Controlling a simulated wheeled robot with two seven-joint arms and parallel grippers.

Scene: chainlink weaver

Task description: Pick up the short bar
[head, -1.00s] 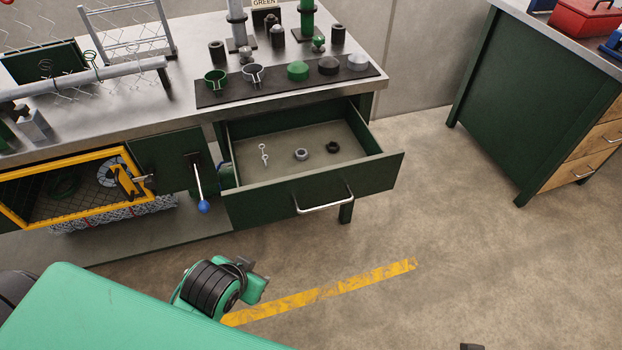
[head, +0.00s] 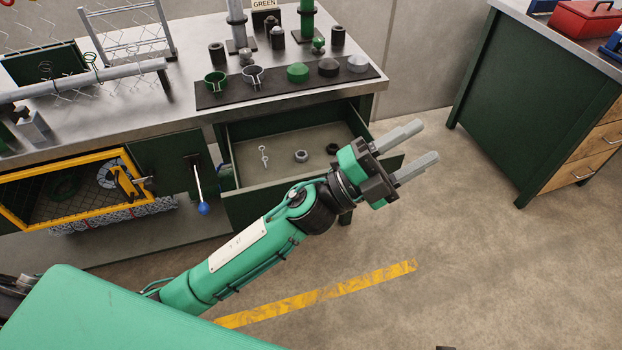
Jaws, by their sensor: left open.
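My left gripper (head: 431,143) is open and empty. Its two grey fingers point right, past the front right corner of the open drawer, over the floor. In the drawer (head: 285,178) lies a small silver bar-like piece (head: 264,156) with rounded ends. I cannot tell for sure if it is the short bar. A silver ring or nut (head: 301,156) and a black one (head: 332,149) lie to its right. The gripper's body is close beside the black one in the picture and hides part of the drawer front. My right gripper is not in view.
The workbench top (head: 195,70) holds a dark mat (head: 215,99) with clamps and caps, posts and chain-link mesh. A yellow-framed mesh door (head: 65,200) and a blue-knobbed lever (head: 203,207) are left of the drawer. A green cabinet (head: 515,110) stands right. The floor between is clear.

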